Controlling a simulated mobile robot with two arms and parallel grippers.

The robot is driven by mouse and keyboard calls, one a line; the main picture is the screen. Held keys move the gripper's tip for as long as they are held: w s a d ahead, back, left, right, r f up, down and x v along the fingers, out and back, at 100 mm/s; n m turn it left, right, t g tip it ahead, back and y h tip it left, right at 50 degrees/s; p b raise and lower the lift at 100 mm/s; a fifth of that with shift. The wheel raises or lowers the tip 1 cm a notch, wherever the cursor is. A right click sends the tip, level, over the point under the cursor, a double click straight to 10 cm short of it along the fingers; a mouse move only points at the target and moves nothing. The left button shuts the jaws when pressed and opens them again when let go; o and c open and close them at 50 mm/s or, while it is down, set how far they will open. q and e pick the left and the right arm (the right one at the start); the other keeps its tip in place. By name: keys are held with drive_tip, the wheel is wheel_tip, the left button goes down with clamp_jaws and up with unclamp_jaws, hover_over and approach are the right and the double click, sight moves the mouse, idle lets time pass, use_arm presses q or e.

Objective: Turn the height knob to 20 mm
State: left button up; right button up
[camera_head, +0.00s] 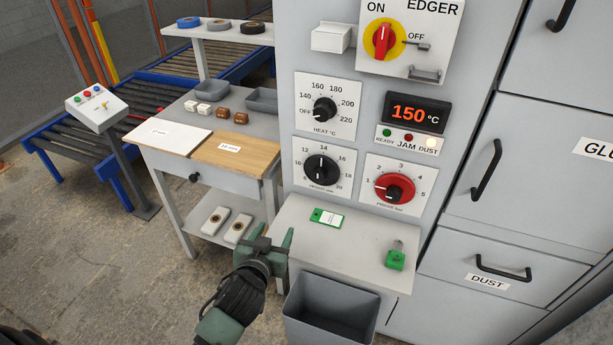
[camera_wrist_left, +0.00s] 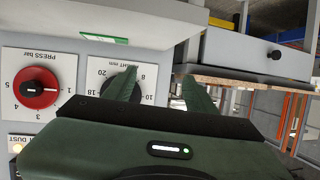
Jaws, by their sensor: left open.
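The height knob (camera_head: 322,168) is black, on a white dial plate marked from 8 to 20 on the grey machine front. Its white pointer mark points nearly straight up, close to 14. My left gripper (camera_head: 271,236) is green, open and empty, lower and to the left of the dial, in front of the machine's ledge. In the left wrist view the open fingers (camera_wrist_left: 160,90) reach toward the panel, which appears upside down. One finger overlaps the height dial plate (camera_wrist_left: 98,82) there and mostly hides the knob. My right gripper is not in view.
The red pressure knob (camera_head: 394,188) is right of the height dial and the heat knob (camera_head: 324,110) above it. A grey bin (camera_head: 330,312) and a side table (camera_head: 205,170) stand nearby.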

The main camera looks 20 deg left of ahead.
sight(317, 178)
use_arm(q)
drive_tip(key=w+d+r+t+h, duration=0.1)
drive_tip(key=w, duration=0.4)
drive_tip(key=w+d+r+m+t+h, duration=0.1)
drive_tip(key=w+d+r, duration=0.1)
drive_tip(key=w, duration=0.3)
drive_tip(key=w+d+r+m+t+h, duration=0.1)
drive_tip(key=w+d+r+t, duration=0.1)
drive_tip(key=w, duration=0.3)
drive_tip(key=shift+d+h, duration=0.15)
drive_tip(key=shift+h, duration=0.15)
clamp_jaws()
